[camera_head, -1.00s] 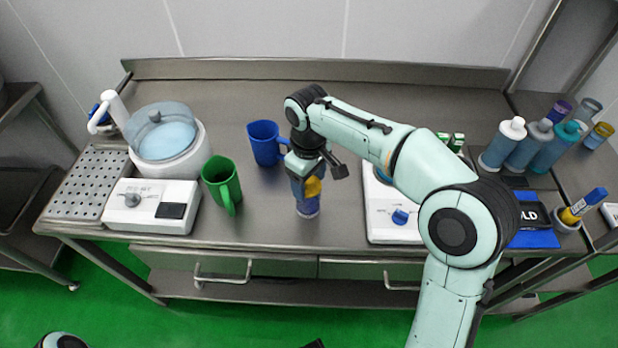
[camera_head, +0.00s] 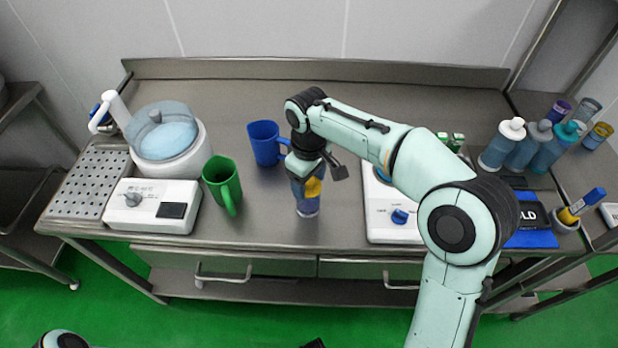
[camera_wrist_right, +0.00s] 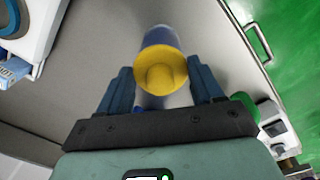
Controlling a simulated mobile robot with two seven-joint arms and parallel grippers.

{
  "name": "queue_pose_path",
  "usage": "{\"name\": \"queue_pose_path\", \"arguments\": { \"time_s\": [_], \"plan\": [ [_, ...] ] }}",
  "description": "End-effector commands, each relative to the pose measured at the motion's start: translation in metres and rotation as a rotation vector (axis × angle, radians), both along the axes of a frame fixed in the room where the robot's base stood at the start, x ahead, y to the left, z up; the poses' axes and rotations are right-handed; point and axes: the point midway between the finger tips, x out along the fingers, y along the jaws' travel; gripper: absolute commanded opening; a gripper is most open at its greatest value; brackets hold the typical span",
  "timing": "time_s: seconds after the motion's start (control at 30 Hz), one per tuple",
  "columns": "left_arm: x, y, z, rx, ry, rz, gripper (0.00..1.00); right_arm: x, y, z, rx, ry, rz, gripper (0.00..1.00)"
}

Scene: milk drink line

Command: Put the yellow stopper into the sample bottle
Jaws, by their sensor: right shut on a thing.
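My right gripper (camera_head: 306,180) is shut on the yellow stopper (camera_head: 313,187) and points down at the sample bottle (camera_head: 307,206). The bottle is clear with blue in it and stands upright near the table's front. In the right wrist view the stopper (camera_wrist_right: 160,70) lies between the fingers (camera_wrist_right: 164,84), in line with the bottle (camera_wrist_right: 159,36) behind it. The stopper covers the bottle's mouth, so I cannot tell whether it is seated or just above.
A blue mug (camera_head: 264,144) stands close behind left of the bottle, a green mug (camera_head: 220,182) farther left. A white hot plate (camera_head: 388,228) is to the right. A water bath (camera_head: 172,150) and a white control box (camera_head: 150,207) are at left. Several bottles (camera_head: 498,150) stand at right.

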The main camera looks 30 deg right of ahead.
Motion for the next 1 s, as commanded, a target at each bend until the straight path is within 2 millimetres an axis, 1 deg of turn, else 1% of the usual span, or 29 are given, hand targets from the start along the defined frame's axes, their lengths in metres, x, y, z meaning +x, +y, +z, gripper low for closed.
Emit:
{"name": "queue_pose_path", "arguments": {
  "time_s": [0.97,1.0],
  "plan": [
    [0.0010,0.0000,0.0032,0.000,-0.001,0.000,0.48,0.0002,0.0000,-0.0007,0.000,0.000,0.000,0.28],
    [0.0010,0.0000,0.0032,0.000,-0.001,0.000,0.48,0.0002,0.0000,-0.0007,0.000,0.000,0.000,0.69]
  ]
}}
